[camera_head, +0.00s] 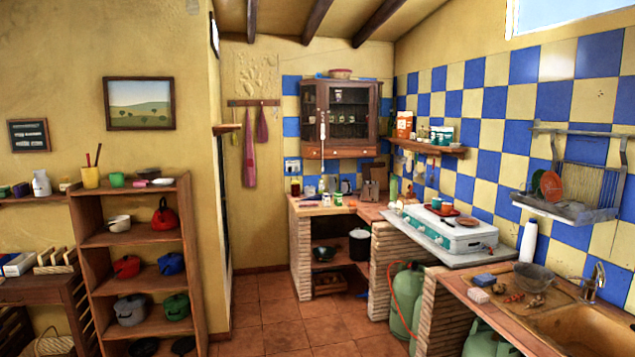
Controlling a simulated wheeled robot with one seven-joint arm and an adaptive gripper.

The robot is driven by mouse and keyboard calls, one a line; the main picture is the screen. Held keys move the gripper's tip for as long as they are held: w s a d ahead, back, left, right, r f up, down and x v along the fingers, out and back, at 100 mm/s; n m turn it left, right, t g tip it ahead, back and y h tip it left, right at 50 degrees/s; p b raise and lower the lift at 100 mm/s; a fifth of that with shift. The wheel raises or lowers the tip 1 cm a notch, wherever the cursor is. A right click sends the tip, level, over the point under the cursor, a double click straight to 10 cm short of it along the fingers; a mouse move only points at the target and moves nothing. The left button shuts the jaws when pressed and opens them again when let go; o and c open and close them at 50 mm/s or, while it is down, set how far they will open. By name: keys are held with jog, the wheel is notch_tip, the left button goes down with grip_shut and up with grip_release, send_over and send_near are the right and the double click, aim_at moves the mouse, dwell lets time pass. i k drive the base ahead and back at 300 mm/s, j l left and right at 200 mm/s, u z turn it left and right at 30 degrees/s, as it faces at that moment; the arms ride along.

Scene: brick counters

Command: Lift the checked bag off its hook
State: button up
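A wooden hook rail (253,103) is fixed to the yellow back wall, left of the wooden wall cabinet. A long, narrow pinkish cloth item (249,158) hangs from it. A shorter dark pink item (262,126) hangs just to its right. Both are too small in the view to tell whether either has a checked pattern, so I cannot tell which is the checked bag. A small dark thing hangs at the rail's left end. My gripper is not in view.
Tiled floor (273,310) is clear in front of the rail. A wooden shelf unit (135,240) with pots stands at the left, beside a projecting wall. Brick counters (301,265) with a stove (440,229) and sink (575,327) run along the right. Green gas bottles (403,300) stand below.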

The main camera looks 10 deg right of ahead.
aim_at(262, 130)
jog(key=i+z, duration=0.15)
jog(key=i, duration=4.95)
jog(key=i+z, duration=0.1)
jog(key=i, duration=0.55)
jog(key=i+j+z, duration=0.1)
jog(key=i, duration=0.6)
jog(key=i+j+z, duration=0.15)
jog(key=i, duration=0.5)
jog(key=j, duration=0.1)
